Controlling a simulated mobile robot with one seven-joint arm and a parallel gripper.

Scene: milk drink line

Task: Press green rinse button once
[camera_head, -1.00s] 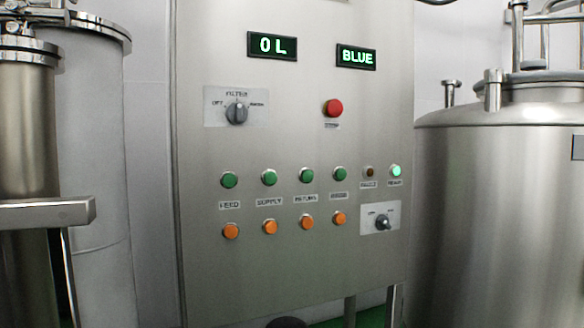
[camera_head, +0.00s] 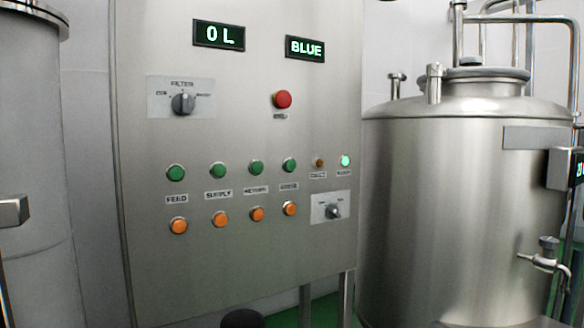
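A steel control panel (camera_head: 240,255) fills the middle of the head view. A row of green buttons runs across it, with labels below: FEED (camera_head: 176,173), SUPPLY (camera_head: 218,170), RETURN (camera_head: 256,167), and a fourth at the right end (camera_head: 289,165) whose blurred label seems to read RINSE. An orange button (camera_head: 290,208) sits below this fourth green one, and other orange buttons sit below the rest. A lit green lamp (camera_head: 345,161) and a dark amber lamp (camera_head: 319,163) are farther right.
The panel also carries a red button (camera_head: 282,99), a filter selector knob (camera_head: 183,103), a lower knob (camera_head: 333,211) and displays reading "0 L" (camera_head: 219,35) and "BLUE" (camera_head: 305,48). A large steel tank (camera_head: 450,220) stands right, with a tap (camera_head: 545,262). Another vessel (camera_head: 35,150) stands left.

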